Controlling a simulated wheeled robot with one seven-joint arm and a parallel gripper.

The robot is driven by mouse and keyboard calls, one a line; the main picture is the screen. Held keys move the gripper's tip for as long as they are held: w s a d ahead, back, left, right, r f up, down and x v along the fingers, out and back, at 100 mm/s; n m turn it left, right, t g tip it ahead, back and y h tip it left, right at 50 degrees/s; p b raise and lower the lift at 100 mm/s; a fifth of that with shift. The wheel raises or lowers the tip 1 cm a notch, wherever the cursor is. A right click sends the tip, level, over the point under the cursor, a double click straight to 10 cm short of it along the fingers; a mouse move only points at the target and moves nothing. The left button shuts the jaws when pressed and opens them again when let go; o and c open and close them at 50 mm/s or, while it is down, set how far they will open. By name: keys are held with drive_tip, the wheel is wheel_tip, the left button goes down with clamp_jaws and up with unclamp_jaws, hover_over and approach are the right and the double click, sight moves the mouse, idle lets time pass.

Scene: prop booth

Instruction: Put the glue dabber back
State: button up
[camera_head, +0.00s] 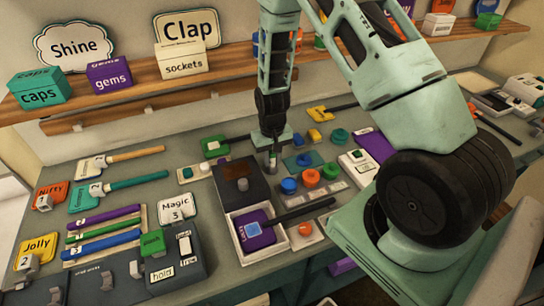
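My gripper (272,160) points down over the middle of the table, just right of a dark square box (229,195) with a small brown piece (243,184) on its top. A small grey part shows at the gripper's tip; I cannot tell whether it is a finger or something held. The finger gap is too small to make out. I cannot pick out the glue dabber with certainty.
In front stands a white open tray (233,263) with a purple piece and blue square. Blue, orange and green round pieces (310,177) stand close right. Paddles and colored sticks (104,230) fill the left. A shelf (130,88) runs behind.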

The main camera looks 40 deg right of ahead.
drive_tip(key=o, duration=0.4)
wheel_tip(320, 180, up, 12)
drive_tip(key=b, duration=0.3)
drive_tip(key=shift+f, duration=0.1)
drive_tip(key=s+a+r+n+y, duration=0.1)
drive_tip(key=s+a+r+n, duration=0.15)
drive_tip(key=a, duration=0.45)
drive_tip(key=s+a+r+n, duration=0.2)
drive_tip(key=s+a+r, duration=0.2)
drive_tip(key=a, duration=0.4)
drive_tip(key=s+a+r+n, duration=0.1)
drive_tip(key=s+a+n, duration=0.1)
drive_tip(key=s, duration=0.4)
drive_tip(key=s+a+r+n, duration=0.1)
drive_tip(key=s+a+n, duration=0.1)
drive_tip(key=s+a, duration=0.2)
drive_tip(key=s+a+r+n, duration=0.2)
drive_tip(key=s+a, duration=0.1)
drive_tip(key=s, duration=0.4)
drive_tip(key=shift+s+a+r+n, duration=0.1)
drive_tip(key=shift+s+a+n, duration=0.15)
drive_tip(key=shift+s, duration=0.1)
